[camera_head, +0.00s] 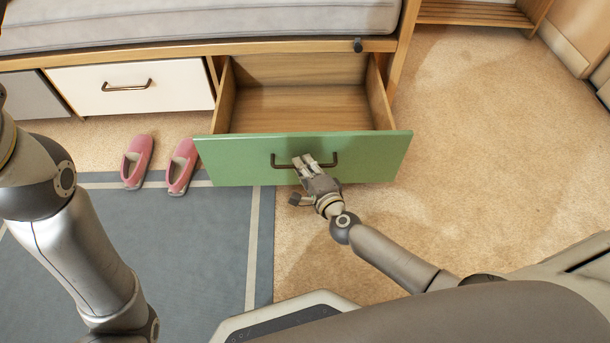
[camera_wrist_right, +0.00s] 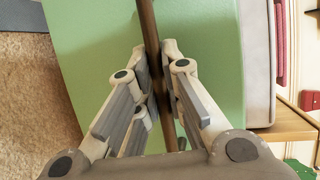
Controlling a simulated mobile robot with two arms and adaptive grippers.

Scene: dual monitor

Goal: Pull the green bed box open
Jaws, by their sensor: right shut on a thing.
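The green bed box (camera_head: 230,160) is a drawer with a green front and wooden inside, under the bed. It stands pulled out, and its empty inside shows. Its dark bar handle (camera_head: 334,160) is on the front; my right gripper (camera_head: 307,162) is shut on it near the middle. In the right wrist view the handle (camera_wrist_right: 148,22) runs between the two fingers of the gripper (camera_wrist_right: 160,85), with the green front (camera_wrist_right: 95,60) behind. My left arm shows at the left of the head view, but its gripper is out of view.
A white drawer (camera_head: 170,92) with a dark handle is closed beside the green one. Pink slippers (camera_head: 138,160) stand on the floor by a grey-blue rug (camera_head: 190,240). The bed mattress (camera_head: 150,25) is above. Carpet at the right (camera_head: 490,130) is clear.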

